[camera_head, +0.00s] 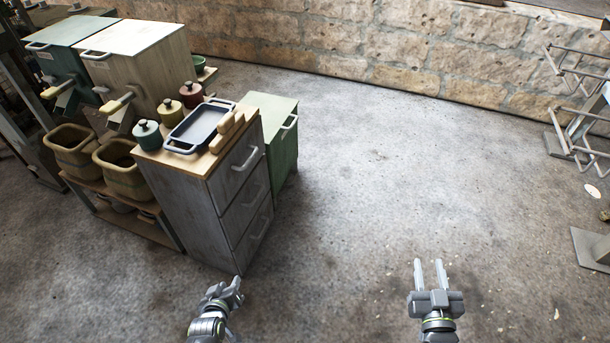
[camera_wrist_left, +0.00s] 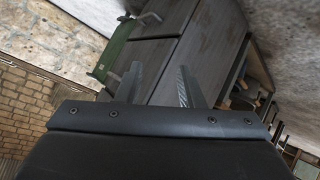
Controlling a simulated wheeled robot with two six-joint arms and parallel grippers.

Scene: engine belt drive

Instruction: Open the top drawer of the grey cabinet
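The grey cabinet (camera_head: 190,205) stands left of centre with a light wooden top. Its top drawer (camera_head: 236,168) has a bar handle (camera_head: 245,159) and looks shut, flush with the two drawers below it. My left gripper (camera_head: 238,284) is low in front of the cabinet's near bottom corner, apart from the handle. In the left wrist view its fingers (camera_wrist_left: 158,75) are spread with nothing between them, and the grey drawer fronts (camera_wrist_left: 205,45) show beyond, tilted. My right gripper (camera_head: 429,264) is open and empty over bare floor to the right.
A blue-rimmed tray (camera_head: 198,125), lidded pots (camera_head: 147,135) and wooden pieces (camera_head: 228,131) sit on the cabinet top. A green cabinet (camera_head: 284,150) adjoins behind. A low shelf with bins (camera_head: 118,168) stands left. The floor right of the cabinet is clear; a metal rack (camera_head: 575,130) stands far right.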

